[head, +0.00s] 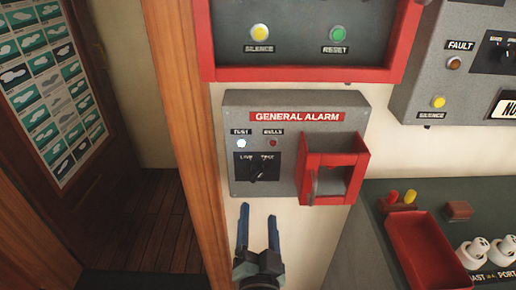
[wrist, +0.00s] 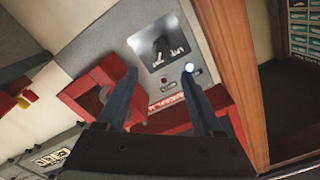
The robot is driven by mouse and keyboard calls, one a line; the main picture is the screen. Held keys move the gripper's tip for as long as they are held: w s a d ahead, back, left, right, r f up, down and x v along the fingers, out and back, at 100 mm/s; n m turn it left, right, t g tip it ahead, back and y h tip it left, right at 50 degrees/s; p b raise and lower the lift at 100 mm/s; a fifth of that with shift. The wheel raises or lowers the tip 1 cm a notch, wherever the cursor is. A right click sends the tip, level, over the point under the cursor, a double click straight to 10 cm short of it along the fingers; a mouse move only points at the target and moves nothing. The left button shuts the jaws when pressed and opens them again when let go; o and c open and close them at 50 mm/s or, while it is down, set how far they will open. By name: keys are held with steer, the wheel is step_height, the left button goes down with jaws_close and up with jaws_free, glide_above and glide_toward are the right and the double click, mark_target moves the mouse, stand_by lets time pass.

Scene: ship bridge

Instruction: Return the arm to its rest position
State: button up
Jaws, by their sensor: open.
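My gripper (head: 258,222) is open and empty in the head view, with two dark blue fingers pointing up. It is just below the grey General Alarm box (head: 240,108) on the wall. In the wrist view, my gripper (wrist: 160,92) has its fingers spread toward the same box (wrist: 183,25), which appears turned over. The box has a live/test switch (head: 257,168), a lit white test lamp (head: 241,143), a dark red bells lamp (head: 273,143) and a red guard housing (head: 350,160) at its right. I cannot tell whether a finger touches the box.
A red-framed panel (head: 300,75) with silence and reset buttons is above. A grey fault box (head: 425,95) is at upper right. A console with a red tray (head: 425,250) and white knobs (head: 472,250) is at lower right. A wooden post (head: 190,120) and open doorway are at left.

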step_height(320, 180, up, 26)
steer(key=n+t+p, duration=0.1)
steer(key=n+t, duration=0.2)
steer(key=t, duration=0.1)
steer(key=s+r+n+t, duration=0.2)
steer(key=s+r, duration=0.4)
steer(key=r, duration=0.5)
steer(key=s+r+n+t, duration=0.2)
steer(key=s+r, duration=0.3)
steer(key=r, duration=0.6)
steer(key=shift+s+a+r+t+p, duration=0.15)
steer(key=shift+s+a+t+p, duration=0.2)
steer(key=shift+t, duration=0.35)
steer(key=shift+d, duration=0.1)
